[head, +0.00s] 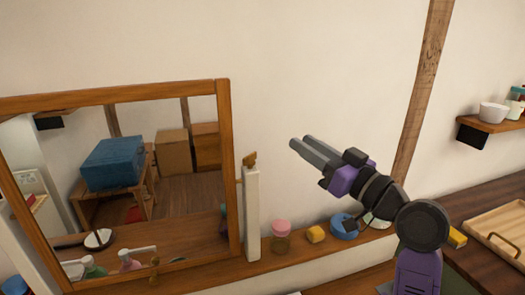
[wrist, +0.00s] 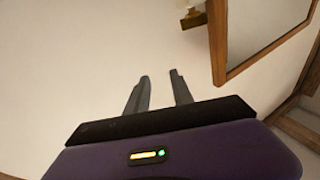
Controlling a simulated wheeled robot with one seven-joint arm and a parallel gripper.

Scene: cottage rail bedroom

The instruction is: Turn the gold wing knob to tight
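The gold wing knob (head: 250,158) sits at the top of a white post (head: 252,215) beside the right edge of the wooden-framed mirror (head: 231,170). My gripper (head: 299,141) is in the air to the right of the knob, its two grey fingers pointing left towards it. In the wrist view my gripper (wrist: 159,73) has a clear gap between its fingers and nothing in it. A small, partly cut-off gold and white shape beside the mirror frame (wrist: 220,45) at the top of that view looks like the knob (wrist: 194,18). The knob's exact angle is too small to read.
A wooden tray (head: 497,228) lies at the right. A wall shelf (head: 490,124) holds a white bowl. The wall around my gripper is bare.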

